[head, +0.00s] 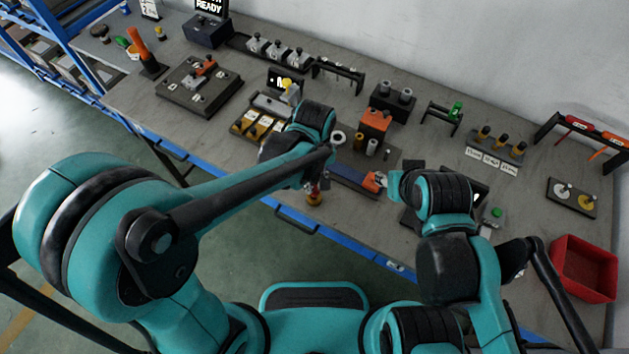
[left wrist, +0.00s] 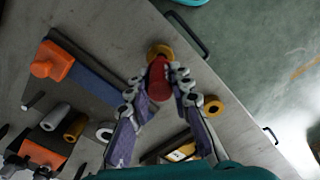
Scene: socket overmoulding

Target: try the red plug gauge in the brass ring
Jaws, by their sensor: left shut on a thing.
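My left gripper (left wrist: 160,84) is shut on the red plug gauge (left wrist: 158,76), gripping its red body between the fingertips. A brass-coloured round piece (left wrist: 160,51) shows at the gauge's far end; I cannot tell whether it is part of the gauge or a ring beneath it. In the head view the red gauge (head: 314,186) shows below my left wrist, by the table's front edge. A brass ring (left wrist: 213,106) with a dark hole lies on the table beside the right finger in the left wrist view. My right gripper (head: 398,186) is mostly hidden by its own wrist.
A blue-grey bar with an orange end (left wrist: 52,63) lies near the gripper. A pale steel ring (left wrist: 104,132), cylinders and an orange block (head: 376,121) stand behind. A red bin (head: 584,268) is at the right. Bare table lies around the gauge.

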